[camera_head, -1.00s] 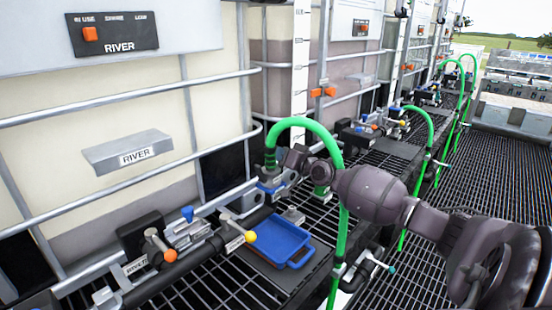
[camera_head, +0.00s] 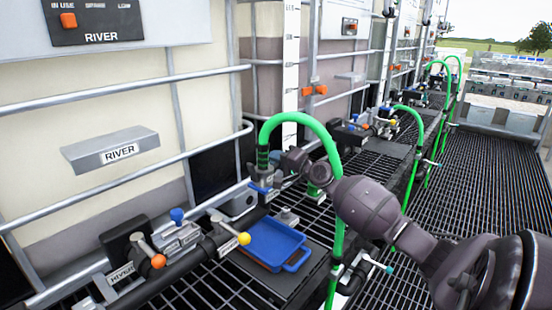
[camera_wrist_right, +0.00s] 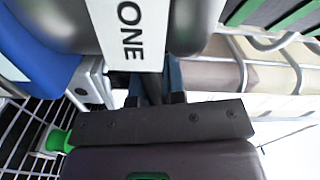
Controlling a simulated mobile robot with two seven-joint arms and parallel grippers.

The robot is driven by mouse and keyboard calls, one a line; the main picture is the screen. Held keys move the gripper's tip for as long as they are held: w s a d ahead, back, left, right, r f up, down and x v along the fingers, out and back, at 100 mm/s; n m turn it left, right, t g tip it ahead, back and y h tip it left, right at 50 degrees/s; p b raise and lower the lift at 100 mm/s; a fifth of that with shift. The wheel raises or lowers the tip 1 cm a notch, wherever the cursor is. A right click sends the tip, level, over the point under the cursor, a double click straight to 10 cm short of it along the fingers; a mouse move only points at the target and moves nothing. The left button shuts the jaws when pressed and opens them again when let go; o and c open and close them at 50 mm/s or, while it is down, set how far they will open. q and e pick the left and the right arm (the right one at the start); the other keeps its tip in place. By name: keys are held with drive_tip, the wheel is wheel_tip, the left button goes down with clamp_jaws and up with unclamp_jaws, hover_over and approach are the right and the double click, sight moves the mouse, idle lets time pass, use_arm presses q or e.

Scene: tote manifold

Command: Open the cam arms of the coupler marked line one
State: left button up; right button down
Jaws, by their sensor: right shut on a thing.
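The coupler (camera_head: 263,172) sits at the end of the arched green hose (camera_head: 300,120) in the head view. In the right wrist view its white label (camera_wrist_right: 131,30) reads ONE. One blue cam arm (camera_head: 258,188) shows low on its left side; a large blue part (camera_wrist_right: 40,55) fills the left of the wrist view. My right gripper (camera_head: 284,162) is at the coupler's right side, shut on a cam arm, of which only a narrow blue strip (camera_wrist_right: 174,75) shows by the dark fingers (camera_wrist_right: 155,88). The fingers hide most of that arm. My left gripper is out of view.
A blue tray (camera_head: 274,243) lies below the coupler. Valves with an orange knob (camera_head: 158,261) and a yellow knob (camera_head: 243,238) stand to the left. A teal-tipped valve handle (camera_head: 378,264) is near my right arm. Open grating (camera_head: 470,180) lies to the right.

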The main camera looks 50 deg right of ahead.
drive_tip(key=shift+f+m, duration=0.15)
drive_tip(key=shift+m, duration=0.15)
drive_tip(key=c, duration=1.5)
unclamp_jaws()
